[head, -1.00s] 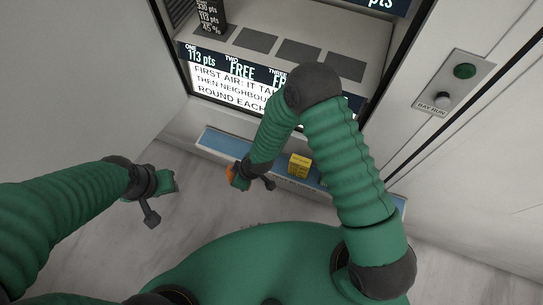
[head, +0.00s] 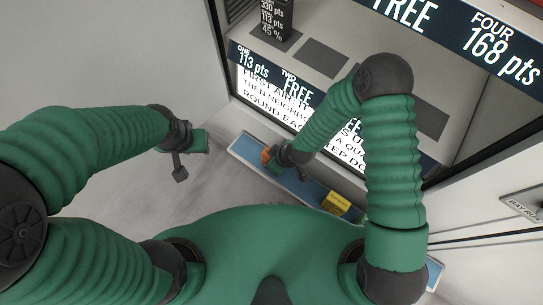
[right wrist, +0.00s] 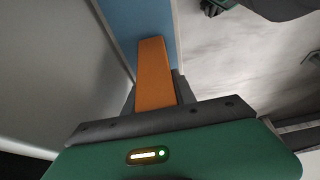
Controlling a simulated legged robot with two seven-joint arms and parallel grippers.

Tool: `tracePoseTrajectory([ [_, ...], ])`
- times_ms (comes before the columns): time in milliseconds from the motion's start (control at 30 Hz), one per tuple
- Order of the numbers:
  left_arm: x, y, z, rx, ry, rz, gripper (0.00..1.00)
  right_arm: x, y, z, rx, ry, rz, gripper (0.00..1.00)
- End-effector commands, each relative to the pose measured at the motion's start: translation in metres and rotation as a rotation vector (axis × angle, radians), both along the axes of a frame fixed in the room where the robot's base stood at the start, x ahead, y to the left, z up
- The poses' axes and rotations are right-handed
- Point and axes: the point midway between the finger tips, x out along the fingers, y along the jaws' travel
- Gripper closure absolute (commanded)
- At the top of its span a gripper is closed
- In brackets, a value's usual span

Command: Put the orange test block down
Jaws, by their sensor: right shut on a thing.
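The orange test block (head: 265,156) is in my right gripper (head: 274,161) in the head view, over the left part of a blue-topped ledge (head: 247,150). In the right wrist view the orange block (right wrist: 153,72) stands out lengthwise from between the fingers of my right gripper (right wrist: 154,98), with the blue surface (right wrist: 133,22) behind it. I cannot tell whether the block touches the ledge. My left gripper (head: 190,152) hangs over the pale floor, apart from the ledge; its finger gap is not clear.
A yellow block (head: 337,203) sits on the ledge to the right of my right gripper. A cabinet with a lit text panel (head: 262,97) and dark square pads (head: 321,58) rises behind the ledge. Pale marbled floor (head: 130,192) lies clear at the left.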

Motion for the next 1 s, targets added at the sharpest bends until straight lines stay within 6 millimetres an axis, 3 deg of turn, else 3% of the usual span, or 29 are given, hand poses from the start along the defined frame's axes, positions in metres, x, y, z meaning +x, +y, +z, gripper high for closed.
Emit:
tracePoseTrajectory([
  [333, 0.000, 0.000, -0.005, 0.000, -0.001, 0.000, 0.64, 0.000, 0.000, -0.006, 0.000, -0.003, 0.000, 1.00],
  [367, 0.000, 0.000, -0.004, 0.000, -0.001, 0.000, 0.64, 0.000, 0.000, -0.006, 0.000, -0.002, 0.001, 0.66],
  [500, 0.000, 0.000, -0.004, 0.000, -0.001, 0.000, 0.64, 0.000, 0.000, -0.006, 0.000, -0.001, 0.000, 0.47],
  [833, 0.000, 0.000, -0.002, 0.000, -0.001, 0.000, 0.64, 0.000, 0.000, -0.003, 0.000, -0.001, 0.000, 0.46],
  [1000, 0.000, 0.000, 0.021, 0.000, 0.000, 0.000, 0.64, 0.004, 0.000, 0.024, 0.000, -0.003, 0.000, 0.46],
])
